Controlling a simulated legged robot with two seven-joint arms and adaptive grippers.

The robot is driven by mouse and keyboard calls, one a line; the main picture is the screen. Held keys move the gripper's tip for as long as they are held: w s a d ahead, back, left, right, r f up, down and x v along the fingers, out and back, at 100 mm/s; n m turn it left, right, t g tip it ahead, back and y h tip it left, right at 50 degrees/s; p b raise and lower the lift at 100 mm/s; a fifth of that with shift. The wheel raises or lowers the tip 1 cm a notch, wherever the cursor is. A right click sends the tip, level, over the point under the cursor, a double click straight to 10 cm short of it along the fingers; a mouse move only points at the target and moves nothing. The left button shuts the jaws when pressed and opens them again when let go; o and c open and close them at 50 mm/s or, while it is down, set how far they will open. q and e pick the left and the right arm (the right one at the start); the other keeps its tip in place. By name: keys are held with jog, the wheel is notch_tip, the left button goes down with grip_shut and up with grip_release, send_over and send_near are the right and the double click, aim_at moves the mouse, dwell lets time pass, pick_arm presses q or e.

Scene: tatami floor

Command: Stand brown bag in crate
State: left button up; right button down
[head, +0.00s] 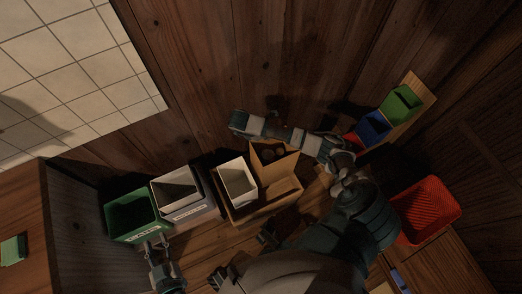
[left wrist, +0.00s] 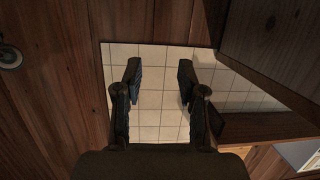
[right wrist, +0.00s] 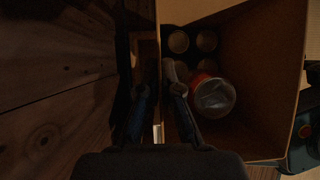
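The brown bag (head: 285,171) is an open box-like bag at the right part of the crate (head: 262,214); I cannot tell if its base rests inside. The right wrist view looks into the bag (right wrist: 265,60), with several cans and a red can (right wrist: 212,97) inside. My right gripper (right wrist: 158,85) has one finger inside and one outside the bag's side wall, drawn close together on it. A white bag (head: 237,184) stands in the crate's left part. My left gripper (head: 156,246) is open and empty, also in the left wrist view (left wrist: 158,75).
A green bin (head: 131,214) and a grey bin (head: 183,208) stand left of the crate. A red basket (head: 428,210) stands at the right. Green (head: 401,103) and blue (head: 374,127) bins sit on a wooden stand. The tiled area (head: 70,60) at upper left is clear.

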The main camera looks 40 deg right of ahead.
aim_at(267, 144)
notch_tip(267, 144, down, 7)
jog(key=shift+s+f+b, duration=0.1)
jog(key=shift+f+b, duration=0.1)
jog(key=shift+b, duration=1)
notch_tip(267, 144, down, 4)
jog(key=shift+r+b, duration=0.2)
jog(key=shift+b, duration=0.4)
jog(key=shift+f, duration=0.4)
notch_tip(267, 144, down, 3)
jog(key=shift+f+b, duration=0.2)
jog(key=shift+b, duration=0.7)
jog(key=shift+f, duration=0.15)
jog(key=c, duration=1.3)
grip_release()
pick_arm(q)
jog(key=s+r+n+t+h, duration=0.1)
jog(key=s+r+t+h, duration=0.1)
jog(key=r+t, duration=0.9)
jog(key=shift+s+d+r, duration=0.3)
jog(key=shift+s+r, duration=0.2)
jog(key=shift+r, duration=0.1)
